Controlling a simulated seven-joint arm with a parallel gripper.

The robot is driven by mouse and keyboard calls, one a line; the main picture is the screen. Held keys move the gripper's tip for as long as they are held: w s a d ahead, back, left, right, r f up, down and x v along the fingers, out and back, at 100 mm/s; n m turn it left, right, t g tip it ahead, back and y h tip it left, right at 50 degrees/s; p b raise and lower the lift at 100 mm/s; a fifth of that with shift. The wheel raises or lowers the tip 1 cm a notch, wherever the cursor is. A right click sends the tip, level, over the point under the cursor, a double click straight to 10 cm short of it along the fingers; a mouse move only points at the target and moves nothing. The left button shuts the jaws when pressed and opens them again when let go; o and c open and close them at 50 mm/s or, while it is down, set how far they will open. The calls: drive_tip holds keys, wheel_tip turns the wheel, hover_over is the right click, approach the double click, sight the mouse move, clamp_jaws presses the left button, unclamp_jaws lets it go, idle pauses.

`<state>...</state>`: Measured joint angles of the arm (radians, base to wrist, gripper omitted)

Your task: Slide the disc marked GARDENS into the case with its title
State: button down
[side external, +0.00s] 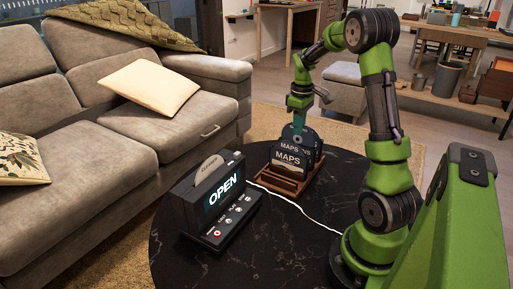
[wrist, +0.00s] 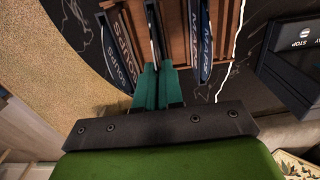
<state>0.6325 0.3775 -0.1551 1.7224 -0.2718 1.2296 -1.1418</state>
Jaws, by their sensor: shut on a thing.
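My gripper (wrist: 158,75) has its teal fingers shut on a thin disc (wrist: 154,32), seen edge-on in the wrist view. The disc is down among the upright cases in a brown wooden rack (side external: 272,188). Its title cannot be read, and I cannot tell whether it is inside a case. In the side view my gripper (side external: 298,127) is just above and behind the front case (side external: 288,159) marked MAPS, which hides its lower part. A MAPS disc (side external: 290,146) shows above that case. The title GARDENS is not readable in either view.
A black player (side external: 214,205) with an OPEN display stands left of the rack, a pale disc (side external: 209,168) upright in its top. A white cable (side external: 300,209) crosses the black round table (side external: 285,255). Cases left in the wrist view (wrist: 117,60) look marked SOUPS.

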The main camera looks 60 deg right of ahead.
drive_tip(key=shift+f, duration=1.8)
drive_tip(key=c, duration=1.2)
unclamp_jaws()
wheel_tip(320, 180, up, 17)
drive_tip(key=shift+f, duration=0.1)
